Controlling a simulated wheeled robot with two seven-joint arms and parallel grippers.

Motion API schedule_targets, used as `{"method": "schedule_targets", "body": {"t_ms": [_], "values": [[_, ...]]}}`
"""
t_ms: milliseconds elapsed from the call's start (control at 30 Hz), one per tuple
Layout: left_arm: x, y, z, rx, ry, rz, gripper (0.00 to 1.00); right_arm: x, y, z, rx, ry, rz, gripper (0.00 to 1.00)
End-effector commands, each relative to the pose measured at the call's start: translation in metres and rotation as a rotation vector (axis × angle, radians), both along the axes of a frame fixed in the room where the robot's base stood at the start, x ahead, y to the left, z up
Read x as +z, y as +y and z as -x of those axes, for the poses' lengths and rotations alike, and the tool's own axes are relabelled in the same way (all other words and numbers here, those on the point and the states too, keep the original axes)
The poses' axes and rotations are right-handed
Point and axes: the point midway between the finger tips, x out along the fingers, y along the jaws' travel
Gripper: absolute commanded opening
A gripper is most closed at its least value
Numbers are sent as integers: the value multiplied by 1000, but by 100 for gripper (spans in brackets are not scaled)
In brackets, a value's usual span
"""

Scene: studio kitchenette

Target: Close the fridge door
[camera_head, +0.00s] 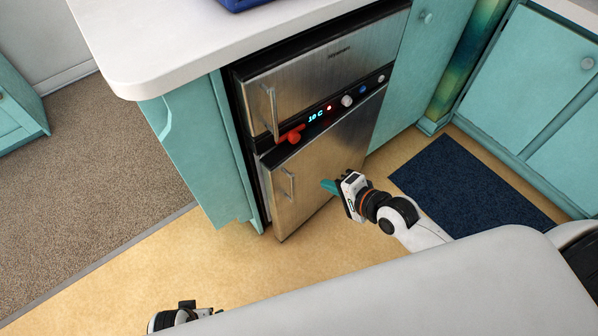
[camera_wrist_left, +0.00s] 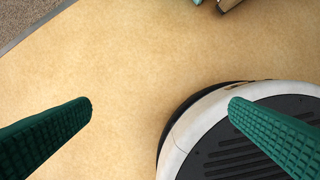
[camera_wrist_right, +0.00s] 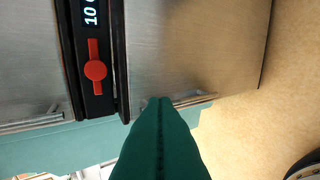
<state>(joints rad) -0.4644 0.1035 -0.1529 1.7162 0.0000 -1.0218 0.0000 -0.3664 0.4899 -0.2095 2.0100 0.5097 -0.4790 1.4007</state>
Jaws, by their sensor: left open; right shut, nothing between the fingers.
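The fridge's lower steel door (camera_head: 325,150) stands slightly ajar in the head view, with a narrow gap along its left edge. Its bar handle (camera_head: 287,184) is near that edge. The door also fills much of the right wrist view (camera_wrist_right: 200,45), with the handle (camera_wrist_right: 195,101) just beyond the fingers. My right gripper (camera_head: 328,186) is shut and empty, in front of the door; I cannot tell whether it touches. Its green fingers are together in the right wrist view (camera_wrist_right: 158,108). My left gripper (camera_wrist_left: 160,103) is open and empty above the floor, away from the fridge.
The upper steel door (camera_head: 325,75) looks shut above a control strip with a red knob (camera_head: 291,134). A white counter (camera_head: 170,40) overhangs the fridge. A dark blue mat (camera_head: 470,185) lies on the floor at the right. Tan floor (camera_head: 210,265) is clear before the fridge.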

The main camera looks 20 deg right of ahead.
Motion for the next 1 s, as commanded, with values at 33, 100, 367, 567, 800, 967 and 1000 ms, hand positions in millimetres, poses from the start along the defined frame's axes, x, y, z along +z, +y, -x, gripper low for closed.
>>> {"method": "schedule_targets", "body": {"t_ms": [33, 100, 367, 567, 800, 967, 1000], "values": [[6, 0, -3, 1, -8, 1, 100, -7, 4, -9, -1, -3, -2, 0], [19, -1, -7, 2, -16, 1, 100, -14, 10, -21, -1, -3, -2, 0], [66, -1, -14, 6, -41, 3, 100, -39, 28, -57, -2, -1, -2, 0], [93, 0, -14, 9, -52, 4, 100, -39, 40, -83, -1, -1, -1, 0], [105, 0, -12, 9, -57, 4, 100, -38, 45, -94, -1, 1, 0, 0], [105, 0, -12, 10, -57, 4, 100, -38, 45, -94, -2, 1, -1, 0], [105, 0, -12, 10, -57, 4, 100, -37, 45, -94, -2, 1, -1, 0]]}}
